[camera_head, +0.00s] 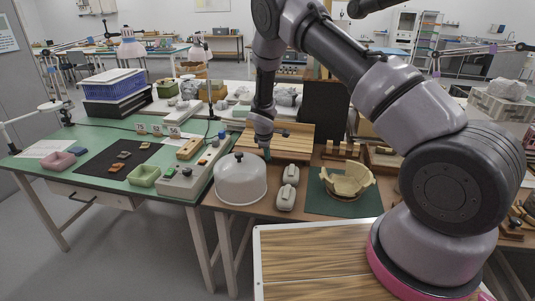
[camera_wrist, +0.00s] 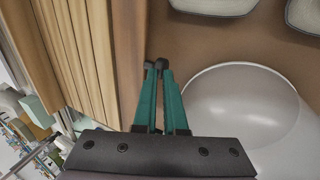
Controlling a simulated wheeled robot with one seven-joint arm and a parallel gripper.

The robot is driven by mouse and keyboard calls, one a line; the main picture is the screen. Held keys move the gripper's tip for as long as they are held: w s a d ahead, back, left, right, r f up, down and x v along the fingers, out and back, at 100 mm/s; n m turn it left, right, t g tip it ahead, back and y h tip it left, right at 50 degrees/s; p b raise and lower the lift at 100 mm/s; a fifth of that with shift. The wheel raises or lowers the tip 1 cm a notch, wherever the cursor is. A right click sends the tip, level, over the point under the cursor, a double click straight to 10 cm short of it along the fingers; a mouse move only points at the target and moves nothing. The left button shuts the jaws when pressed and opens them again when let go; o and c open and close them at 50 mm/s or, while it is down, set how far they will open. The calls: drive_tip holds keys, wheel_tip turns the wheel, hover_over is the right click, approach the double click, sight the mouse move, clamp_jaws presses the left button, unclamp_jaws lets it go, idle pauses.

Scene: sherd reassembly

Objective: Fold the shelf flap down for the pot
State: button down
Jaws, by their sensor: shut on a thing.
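The shelf flap (camera_head: 291,143), a slatted wooden board, stands tilted at the back of the brown table in the head view. In the wrist view its slats (camera_wrist: 75,50) run along the left. My gripper (camera_head: 267,154) is at the flap's lower left edge. In the wrist view its teal fingers (camera_wrist: 156,66) are almost together beside the flap's edge; the grasped part is hidden between them. The pot (camera_head: 347,181), a beige bowl with a jagged, broken rim, sits on a dark green mat (camera_head: 322,207) to the right.
A white dome with a black knob (camera_head: 240,182) stands close to my gripper, and also shows in the wrist view (camera_wrist: 235,105). A green table (camera_head: 90,140) with trays is at left. Wooden racks stand behind the pot.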

drive_tip(key=shift+s+d+f, duration=0.25)
drive_tip(key=shift+f, duration=0.2)
drive_tip(key=c, duration=0.8)
unclamp_jaws()
drive_tip(key=shift+c, duration=0.2)
drive_tip(key=o, duration=0.3)
drive_tip(key=shift+w+f, duration=0.15)
drive_tip(key=shift+w, duration=0.05)
drive_tip(key=shift+a+r, duration=0.15)
drive_tip(key=shift+r, duration=0.05)
